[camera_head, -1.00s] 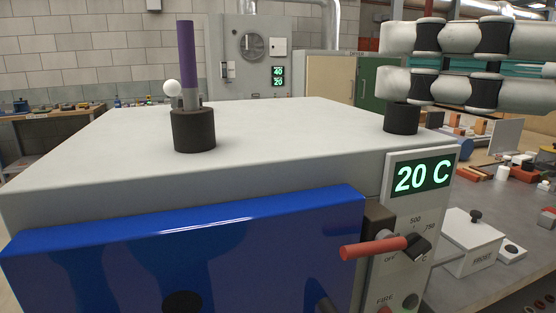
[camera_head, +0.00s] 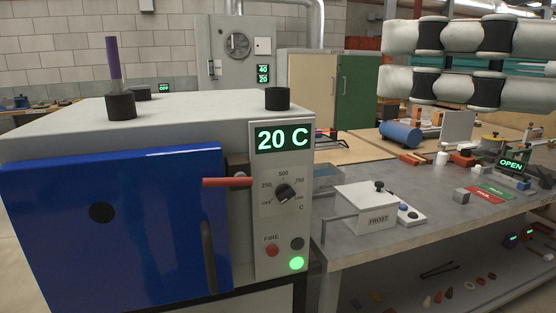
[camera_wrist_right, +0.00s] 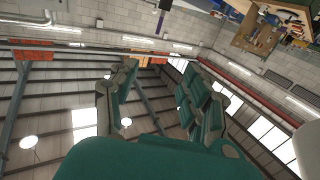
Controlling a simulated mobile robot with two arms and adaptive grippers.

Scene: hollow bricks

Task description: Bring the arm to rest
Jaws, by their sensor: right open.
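My right arm (camera_head: 450,65) shows at the upper right of the head view as pale links with black bands, raised above the bench. My right gripper (camera_wrist_right: 160,75) shows in the right wrist view with its teal and grey fingers spread apart. Nothing is between the fingers; behind them are the roof beams and lamps, so it points upward. I cannot make the fingers out surely in the head view. My left gripper is not in view.
A grey kiln (camera_head: 200,104) with a blue door (camera_head: 150,230), red lever (camera_head: 227,182) and "20 C" display (camera_head: 282,138) stands at left. A shelf below holds small parts.

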